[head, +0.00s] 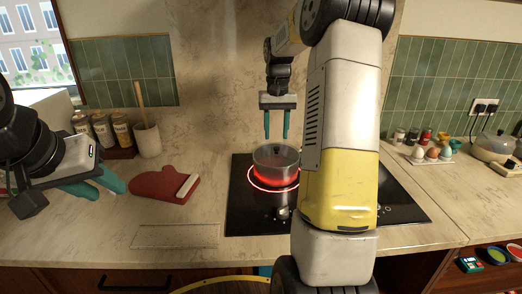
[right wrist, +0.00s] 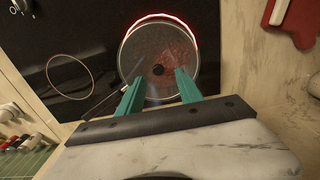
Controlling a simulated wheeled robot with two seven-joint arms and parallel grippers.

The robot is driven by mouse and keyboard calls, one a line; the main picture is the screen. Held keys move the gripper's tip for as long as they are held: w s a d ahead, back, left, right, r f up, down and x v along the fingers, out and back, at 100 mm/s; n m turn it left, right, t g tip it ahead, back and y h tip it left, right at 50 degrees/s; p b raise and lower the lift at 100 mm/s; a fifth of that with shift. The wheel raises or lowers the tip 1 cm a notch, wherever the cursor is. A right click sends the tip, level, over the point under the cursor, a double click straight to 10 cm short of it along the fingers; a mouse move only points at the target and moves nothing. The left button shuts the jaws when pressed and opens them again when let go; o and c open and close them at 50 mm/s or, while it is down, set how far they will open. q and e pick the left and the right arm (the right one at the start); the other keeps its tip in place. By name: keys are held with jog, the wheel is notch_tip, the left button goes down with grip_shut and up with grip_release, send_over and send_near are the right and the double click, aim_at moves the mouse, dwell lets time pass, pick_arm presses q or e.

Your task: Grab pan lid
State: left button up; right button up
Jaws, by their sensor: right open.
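A pot with a glass lid (head: 277,153) stands on the glowing red burner of the black cooktop (head: 240,205). The lid has a dark knob at its centre, and the lid fills the upper middle of the right wrist view (right wrist: 140,50). My right gripper (head: 276,137) is open and empty above the pot, its teal fingers pointing down. In the right wrist view its fingertips (right wrist: 157,78) appear on both sides of the knob (right wrist: 158,70), apart from it. My left gripper (head: 113,184) is at the far left over the counter, its teal fingers apart and empty.
A red oven mitt (head: 160,184) lies left of the cooktop. Jars (head: 103,130) and a utensil crock (head: 147,139) stand behind it. Eggs in cups (head: 432,153) and spice jars are at the right.

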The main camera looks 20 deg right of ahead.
aim_at(277, 147)
notch_tip(277, 147, down, 5)
jog(key=shift+d, duration=0.15)
grip_shut()
